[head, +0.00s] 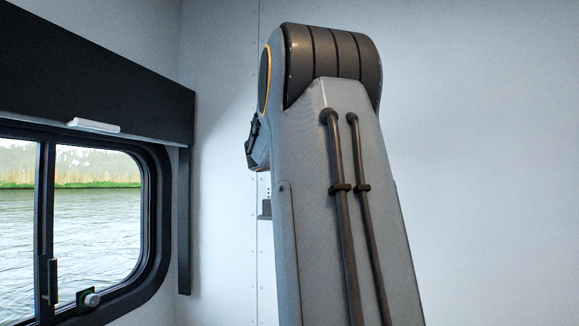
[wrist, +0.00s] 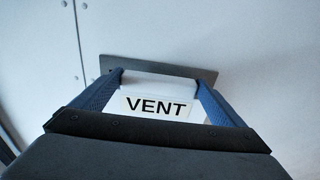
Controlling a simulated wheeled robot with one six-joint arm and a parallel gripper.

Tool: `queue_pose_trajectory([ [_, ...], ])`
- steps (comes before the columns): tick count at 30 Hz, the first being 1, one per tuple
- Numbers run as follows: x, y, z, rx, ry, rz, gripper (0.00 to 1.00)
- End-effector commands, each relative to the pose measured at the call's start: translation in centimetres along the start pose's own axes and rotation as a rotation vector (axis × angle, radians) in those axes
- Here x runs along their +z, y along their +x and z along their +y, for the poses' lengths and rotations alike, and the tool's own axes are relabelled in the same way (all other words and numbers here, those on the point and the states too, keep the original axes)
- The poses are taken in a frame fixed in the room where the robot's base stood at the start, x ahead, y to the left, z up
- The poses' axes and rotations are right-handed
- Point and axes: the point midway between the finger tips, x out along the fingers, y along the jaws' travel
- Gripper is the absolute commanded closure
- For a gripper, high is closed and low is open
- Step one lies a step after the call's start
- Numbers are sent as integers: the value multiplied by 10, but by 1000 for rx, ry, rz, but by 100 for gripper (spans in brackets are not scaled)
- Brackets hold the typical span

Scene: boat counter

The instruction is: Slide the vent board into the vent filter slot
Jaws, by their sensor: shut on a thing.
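The vent board (wrist: 165,84) is white and carries a label reading "VENT", facing me in the wrist view. My gripper (wrist: 158,78) has its two blue fingers shut on the board, one on each side. A dark grey plate (wrist: 180,67) on the pale wall lies just beyond the board's far edge; it may be the vent filter slot. The slot opening does not show, and I cannot tell whether the board touches the plate or enters it. In the head view my arm hides the gripper and the board.
A dark-framed window (head: 100,210) with water outside is at the left of the head view, under a black valance (head: 90,85). A small grey fitting (head: 265,209) on the wall is partly hidden by my arm. The wall (head: 480,150) at right is bare.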

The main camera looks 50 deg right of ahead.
Motion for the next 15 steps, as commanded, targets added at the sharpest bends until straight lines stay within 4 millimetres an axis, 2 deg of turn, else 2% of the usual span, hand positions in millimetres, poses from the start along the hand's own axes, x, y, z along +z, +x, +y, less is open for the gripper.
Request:
queue_pose_trajectory([
  [15,-9,0,0,0,1,-2,43],
])
